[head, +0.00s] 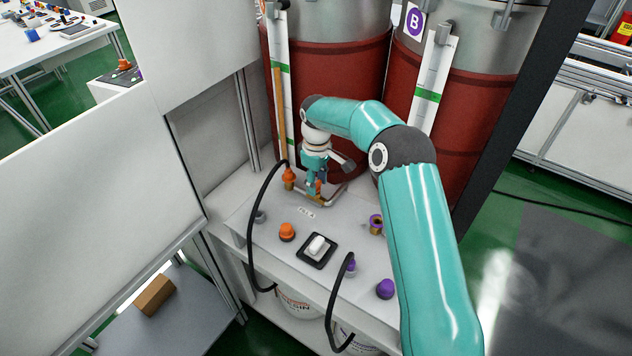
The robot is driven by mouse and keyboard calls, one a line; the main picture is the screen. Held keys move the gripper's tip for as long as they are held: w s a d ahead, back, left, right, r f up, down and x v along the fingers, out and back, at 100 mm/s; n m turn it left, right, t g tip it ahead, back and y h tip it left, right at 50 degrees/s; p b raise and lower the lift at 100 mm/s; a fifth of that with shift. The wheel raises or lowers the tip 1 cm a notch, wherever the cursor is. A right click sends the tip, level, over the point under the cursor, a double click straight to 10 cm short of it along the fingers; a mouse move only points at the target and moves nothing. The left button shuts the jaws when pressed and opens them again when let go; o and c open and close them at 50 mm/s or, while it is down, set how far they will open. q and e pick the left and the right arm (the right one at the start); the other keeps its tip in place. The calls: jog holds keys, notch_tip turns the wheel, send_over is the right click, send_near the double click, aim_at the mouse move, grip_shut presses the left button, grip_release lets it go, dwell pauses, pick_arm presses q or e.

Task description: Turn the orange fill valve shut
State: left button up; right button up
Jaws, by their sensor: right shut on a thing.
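My right gripper (314,184) reaches down to the back of the grey panel and is shut on the orange fill valve (318,187). Only a small orange part of the valve shows between and beside the fingers, so its handle angle cannot be told. A metal pipe (333,195) runs beside it on the panel. My left gripper is not in view.
Two red-banded tanks (330,90) stand behind the panel. An orange hose fitting (289,178) with a black hose is just left of my gripper. An orange knob (287,231), a white rocker switch (317,246), a purple valve (376,224) and a purple knob (385,289) sit nearer.

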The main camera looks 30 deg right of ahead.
aim_at(317, 183)
jog(key=o, duration=1.1)
jog(key=shift+o, duration=0.2)
jog(key=shift+r, duration=0.1)
notch_tip(317, 183, up, 12)
